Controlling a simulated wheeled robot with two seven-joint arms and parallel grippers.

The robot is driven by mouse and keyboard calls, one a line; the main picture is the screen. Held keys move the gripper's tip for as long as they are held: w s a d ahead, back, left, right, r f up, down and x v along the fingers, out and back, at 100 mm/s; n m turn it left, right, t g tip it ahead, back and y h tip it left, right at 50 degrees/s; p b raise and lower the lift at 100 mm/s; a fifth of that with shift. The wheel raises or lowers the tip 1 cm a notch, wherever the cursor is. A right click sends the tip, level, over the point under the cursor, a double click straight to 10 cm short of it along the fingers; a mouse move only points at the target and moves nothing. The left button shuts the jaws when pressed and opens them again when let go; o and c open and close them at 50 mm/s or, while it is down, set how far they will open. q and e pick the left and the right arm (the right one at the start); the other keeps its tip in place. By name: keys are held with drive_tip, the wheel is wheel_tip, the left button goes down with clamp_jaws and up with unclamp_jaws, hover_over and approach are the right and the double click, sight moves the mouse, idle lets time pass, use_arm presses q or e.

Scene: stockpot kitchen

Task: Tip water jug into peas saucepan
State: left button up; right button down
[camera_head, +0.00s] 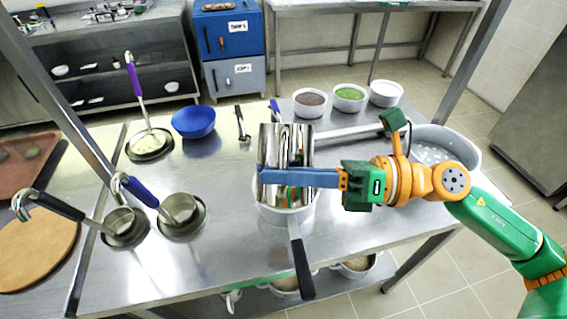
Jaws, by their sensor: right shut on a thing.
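A shiny metal jug (285,150) is above the saucepan on the counter, hiding most of the pan's inside. My right gripper (275,180) reaches in from the right, its blue fingers shut on the jug. I cannot tell for sure how far the jug is tilted, and no water stream shows. The saucepan (285,218) is pale metal, with a long black-ended handle (301,268) pointing to the front edge. Its contents are hidden, so I cannot see peas in it. My left gripper is not in view.
Bowls (350,97) with dark, green and white contents stand at the back. A large pot (455,140) is at right, partly behind my arm. A blue bowl (194,121) and ladles in small pots (182,217) stand left. The counter between them and the saucepan is clear.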

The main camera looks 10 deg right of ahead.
sight(292, 129)
drive_tip(key=w+r+m+p, duration=0.1)
drive_tip(key=m+p, duration=0.1)
drive_tip(key=p, duration=0.1)
drive_tip(key=w+r+m+p, duration=0.1)
drive_tip(key=w+m+p, duration=0.1)
drive_tip(key=p, duration=0.1)
drive_tip(key=shift+d+r+m+p, duration=0.3)
drive_tip(key=shift+d+r+p, duration=0.05)
drive_tip(key=shift+d, duration=0.05)
drive_tip(key=shift+w+m+p, duration=0.3)
drive_tip(key=shift+m+p, duration=0.05)
drive_tip(key=shift+m, duration=0.05)
drive_tip(key=w+m, duration=0.2)
drive_tip(key=w+d+f+m+p, duration=0.1)
drive_tip(key=shift+w+d, duration=0.1)
drive_tip(key=shift+w, duration=0.3)
drive_tip(key=w+d+r+m+b, duration=0.1)
drive_tip(key=w+d+m, duration=0.1)
drive_tip(key=w+m, duration=0.4)
drive_tip(key=w, duration=0.2)
drive_tip(key=shift+w+d+r+m+b, duration=0.15)
drive_tip(key=shift+w+r+m+b, duration=0.05)
drive_tip(key=shift+w+m+b, duration=0.2)
idle(1.1)
